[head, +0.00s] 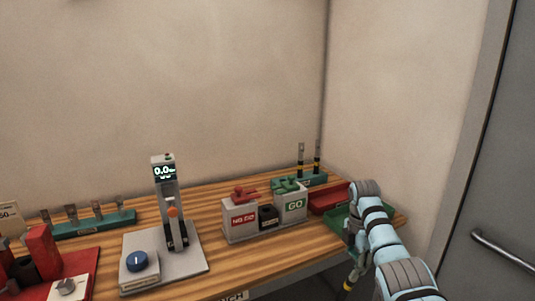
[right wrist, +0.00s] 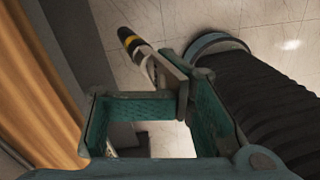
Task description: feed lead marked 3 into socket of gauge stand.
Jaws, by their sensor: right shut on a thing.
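The gauge stand (head: 168,190) stands left of centre on the bench, with a lit display reading about 0.0, an orange part and dark clamp pieces on its front, and a grey base with a blue knob. Its socket cannot be made out. My right gripper (head: 354,268) is at the bench's front right edge, well right of the stand, pointing down. It is shut on a dark lead with a yellow band (head: 347,286), which also shows in the right wrist view (right wrist: 132,42), slanting out past the fingers over the floor. Its number is not readable. My left gripper is out of view.
A NO GO bin (head: 239,227) and a GO bin (head: 292,210) stand between the stand and my right arm. A teal rack (head: 313,182) behind them holds two upright banded leads. Red and green trays (head: 330,197) lie at right. Another rack (head: 95,226) stands at left.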

